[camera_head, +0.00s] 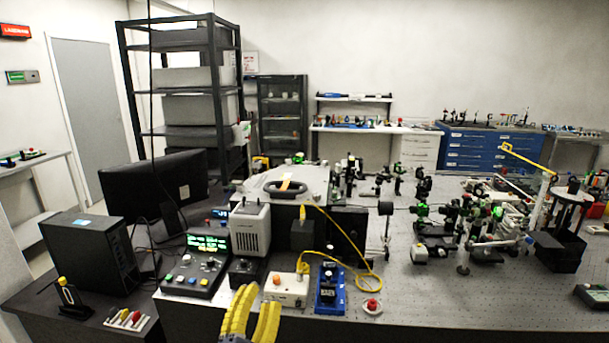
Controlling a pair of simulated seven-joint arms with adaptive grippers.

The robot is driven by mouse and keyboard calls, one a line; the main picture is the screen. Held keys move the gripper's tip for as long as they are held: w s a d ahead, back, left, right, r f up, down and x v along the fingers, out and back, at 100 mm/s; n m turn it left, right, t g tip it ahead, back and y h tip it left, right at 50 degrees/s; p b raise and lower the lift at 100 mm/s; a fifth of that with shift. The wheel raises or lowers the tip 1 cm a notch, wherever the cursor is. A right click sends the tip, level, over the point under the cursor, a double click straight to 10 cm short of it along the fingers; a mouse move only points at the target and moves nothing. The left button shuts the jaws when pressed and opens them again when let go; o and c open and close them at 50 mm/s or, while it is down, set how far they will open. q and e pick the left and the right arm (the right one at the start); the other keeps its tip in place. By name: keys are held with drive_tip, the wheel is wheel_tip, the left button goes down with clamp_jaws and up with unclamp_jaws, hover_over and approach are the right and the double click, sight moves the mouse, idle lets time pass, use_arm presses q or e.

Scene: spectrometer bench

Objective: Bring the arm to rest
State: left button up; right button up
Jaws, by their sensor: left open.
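My left gripper (258,298) shows at the bottom edge, left of centre, as two curved yellow ribbed fingers pointing up. The fingers are apart with nothing visible between them. In the picture they appear in front of the bench's near edge, just below a white box with an orange knob (286,290). Whether they touch anything cannot be told. The rest of the left arm is cut off by the frame. My right gripper is out of view.
A control box with green displays (208,243) and a blue device (330,291) stand near the front edge. A yellow cable (358,262) loops beside them. Optics crowd the perforated bench (455,308) at right. A black computer case (88,252) stands at left.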

use_arm(q)
drive_tip(key=s+a+f+n+g+y, duration=0.35)
drive_tip(key=a+f, duration=0.25)
drive_tip(key=f, duration=0.2)
drive_tip(key=s+a+f+n+g+y, duration=0.25)
drive_tip(key=s+a+f, duration=0.25)
drive_tip(key=a+f, duration=0.25)
drive_tip(key=s+a+f+g+y, duration=0.1)
drive_tip(key=s+a+f+g, duration=0.4)
drive_tip(key=s, duration=0.4)
drive_tip(key=s+a+f+g+y, duration=0.2)
drive_tip(key=s+a+f+g, duration=0.1)
drive_tip(key=s+f, duration=0.45)
drive_tip(key=s+d+f+g+h, duration=0.1)
drive_tip(key=s+d+f, duration=0.1)
drive_tip(key=f, duration=0.9)
drive_tip(key=s+d+f+g+h, duration=0.1)
drive_tip(key=d+f, duration=0.1)
drive_tip(key=f, duration=0.9)
drive_tip(key=s+d+f+g+h, duration=0.1)
drive_tip(key=s+d+f+h, duration=0.1)
drive_tip(key=f, duration=0.9)
drive_tip(key=s+f+n+g+h, duration=0.1)
drive_tip(key=s+f+n+g, duration=0.1)
drive_tip(key=s+f, duration=1.6)
drive_tip(key=shift+s+a+f+n+g, duration=0.25)
drive_tip(key=shift+s+n, duration=0.45)
drive_tip(key=shift+s, duration=0.45)
